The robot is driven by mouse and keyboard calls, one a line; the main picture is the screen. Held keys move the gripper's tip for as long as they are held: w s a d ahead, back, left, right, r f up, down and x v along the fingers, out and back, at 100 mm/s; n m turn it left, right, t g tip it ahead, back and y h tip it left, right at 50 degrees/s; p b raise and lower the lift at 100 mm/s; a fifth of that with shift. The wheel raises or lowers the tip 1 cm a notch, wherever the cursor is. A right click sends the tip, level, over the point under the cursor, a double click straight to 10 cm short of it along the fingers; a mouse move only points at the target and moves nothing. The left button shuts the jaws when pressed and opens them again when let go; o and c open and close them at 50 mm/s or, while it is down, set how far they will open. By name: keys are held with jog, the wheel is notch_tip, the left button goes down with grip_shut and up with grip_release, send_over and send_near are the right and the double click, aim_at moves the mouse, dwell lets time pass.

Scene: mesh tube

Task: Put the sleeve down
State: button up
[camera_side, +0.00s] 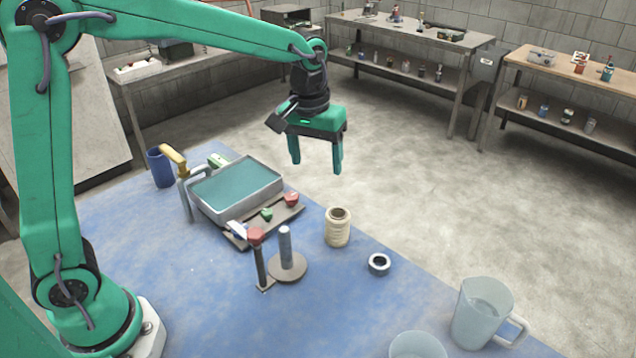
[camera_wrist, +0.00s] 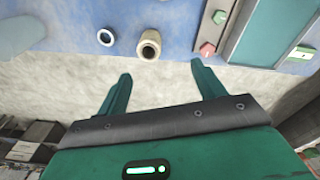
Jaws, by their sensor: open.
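The sleeve (camera_side: 337,234) is a beige, ribbed, hollow tube. It stands upright on the blue mat (camera_side: 200,300) near the mat's far right edge. In the wrist view the sleeve (camera_wrist: 147,53) shows its open mouth, ahead of and between my fingers. My gripper (camera_side: 316,166) hangs well above the mat with its two green fingers apart and nothing between them. In the wrist view my gripper (camera_wrist: 161,70) is also empty. The sleeve is apart from my gripper.
A grey peg on a round base (camera_side: 286,267) and a red-topped post (camera_side: 261,268) stand left of the sleeve. A metal ring (camera_side: 379,272) lies to its right. A tray of teal liquid (camera_side: 236,207), a blue cup (camera_side: 160,170) and a clear jug (camera_side: 480,325) stand around.

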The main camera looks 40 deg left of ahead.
jog(key=s+a+r+m+t, duration=0.1)
jog(key=s+a+r+t, duration=0.1)
jog(key=s, duration=0.8)
jog(key=s+a+r+m+t, duration=0.1)
jog(key=s+a, duration=0.4)
jog(key=s, duration=0.6)
jog(key=shift+s+a+r+m+t, duration=0.25)
jog(key=shift+r+m+t, duration=0.15)
jog(key=shift+m+t, duration=0.4)
